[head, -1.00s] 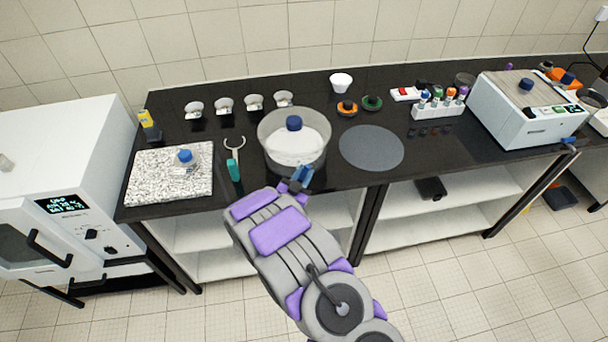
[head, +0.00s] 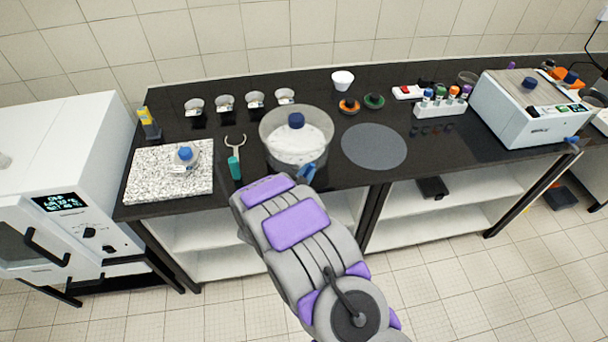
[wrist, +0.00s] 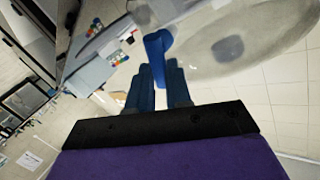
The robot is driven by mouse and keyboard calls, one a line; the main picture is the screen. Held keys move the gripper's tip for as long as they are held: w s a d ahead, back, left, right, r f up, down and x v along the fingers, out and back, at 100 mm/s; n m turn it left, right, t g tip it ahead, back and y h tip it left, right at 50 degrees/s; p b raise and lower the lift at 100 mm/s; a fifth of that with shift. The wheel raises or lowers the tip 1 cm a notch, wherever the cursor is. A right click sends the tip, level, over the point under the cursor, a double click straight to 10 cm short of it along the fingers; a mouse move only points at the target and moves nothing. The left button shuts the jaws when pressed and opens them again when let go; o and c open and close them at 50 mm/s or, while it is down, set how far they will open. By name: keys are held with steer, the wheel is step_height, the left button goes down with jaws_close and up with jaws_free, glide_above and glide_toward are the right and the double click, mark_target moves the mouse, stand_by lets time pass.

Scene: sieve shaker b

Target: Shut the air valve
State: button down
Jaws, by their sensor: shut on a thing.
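The air valve shows as a blue lever (wrist: 155,48) at the rim of a clear round vessel (wrist: 215,45) in the wrist view. My gripper (wrist: 160,72), with dark blue fingers, is shut on the lower end of this lever. In the head view the vessel (head: 270,136) has a blue knob (head: 296,121) on top and stands at the counter's front edge. A small blue part (head: 307,172) shows at its front, just beyond my arm. My arm hides most of my gripper there, and the lever's exact angle is unclear.
A teal-handled tool (head: 234,165) and a granite slab (head: 150,178) with a blue-capped jar (head: 185,158) lie to the left. A grey round mat (head: 374,146) lies to the right. A white tube rack (head: 440,108) and a white machine (head: 520,110) stand farther right.

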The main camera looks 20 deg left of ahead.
steer(key=shift+w+d+m+g+y+b, duration=0.2)
steer(key=shift+m+g+b, duration=0.15)
steer(key=shift+m+b, duration=0.15)
steer(key=shift+w+d+m+g+y+b, duration=0.1)
steer(key=shift+d+m+g+b, duration=0.05)
steer(key=shift+m+g+b, duration=0.3)
steer(key=shift+w+d+f+m+g+y+b, duration=0.25)
steer(key=shift+m+g+y+b, duration=0.55)
steer(key=shift+b, duration=0.85)
steer(key=shift+w+d+f+m+g+y+b, duration=0.1)
steer(key=shift+d+f+m+g+y+b, duration=0.4)
steer(key=shift+m+b, duration=0.85)
steer(key=shift+w+d+f+m+g+y+b, duration=0.15)
steer(key=shift+m+g+y+b, duration=0.55)
steer(key=shift+b, duration=1.25)
